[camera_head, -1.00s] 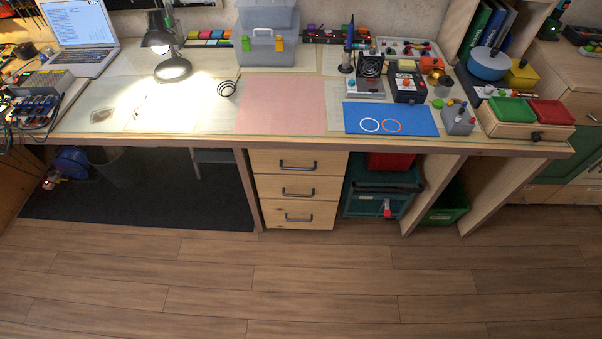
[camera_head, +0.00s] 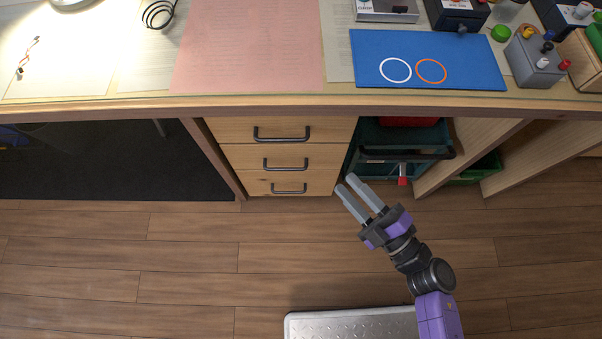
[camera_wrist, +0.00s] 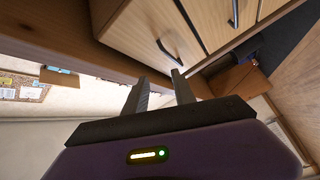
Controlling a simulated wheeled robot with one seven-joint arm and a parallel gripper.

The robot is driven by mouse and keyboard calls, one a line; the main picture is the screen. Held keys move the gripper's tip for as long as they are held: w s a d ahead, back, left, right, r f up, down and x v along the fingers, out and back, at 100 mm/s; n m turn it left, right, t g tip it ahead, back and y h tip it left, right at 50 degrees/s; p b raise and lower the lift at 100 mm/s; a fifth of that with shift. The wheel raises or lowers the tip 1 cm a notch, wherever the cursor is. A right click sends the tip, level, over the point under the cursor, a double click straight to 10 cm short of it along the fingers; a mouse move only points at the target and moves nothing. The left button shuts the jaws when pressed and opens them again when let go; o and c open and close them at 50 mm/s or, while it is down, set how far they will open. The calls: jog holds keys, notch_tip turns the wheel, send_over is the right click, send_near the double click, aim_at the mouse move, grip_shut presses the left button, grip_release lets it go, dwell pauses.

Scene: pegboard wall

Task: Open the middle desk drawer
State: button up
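The desk drawer unit has three light wood drawers with dark bar handles, all closed in the head view. The middle drawer (camera_head: 241,157) has its handle (camera_head: 285,164) between the top drawer (camera_head: 228,130) and the bottom drawer (camera_head: 248,184). My gripper (camera_head: 348,188) is open and empty, right of the drawer unit and apart from the handles, its fingers pointing up and left. In the wrist view my gripper (camera_wrist: 160,92) shows two separated fingers with nothing between them. Drawer fronts and handles show beyond the fingers there, tilted.
The desk's front edge (camera_head: 300,104) overhangs the drawers. A teal box (camera_head: 375,170) stands under the desk right of the drawers, by wooden panels (camera_head: 480,150). A green crate (camera_head: 478,170) is further right. The wooden floor (camera_head: 190,260) before the drawers is clear.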

aim_at(284, 168)
jog(key=w+a+f+n+g+y+b, duration=0.2)
jog(key=w+a+f+n+g+b, duration=0.25)
jog(key=f, duration=0.35)
jog(key=w+a+f+n+g+y+b, duration=0.1)
jog(key=w+a+f+n+g+b, duration=0.3)
jog(key=f, duration=0.5)
jog(key=shift+t, duration=0.25)
jog(key=shift+w+d+b+x, duration=0.15)
jog(key=shift+b+x, duration=0.2)
jog(key=shift+x, duration=0.95)
jog(key=shift+w+b+x, duration=0.2)
jog(key=shift+b+x, duration=0.1)
jog(key=shift+x, duration=1)
jog(key=shift+w+d+b+x, duration=0.15)
jog(key=shift+b+x, duration=0.2)
jog(key=shift+x, duration=0.95)
jog(key=shift+a, duration=0.1)
grip_shut()
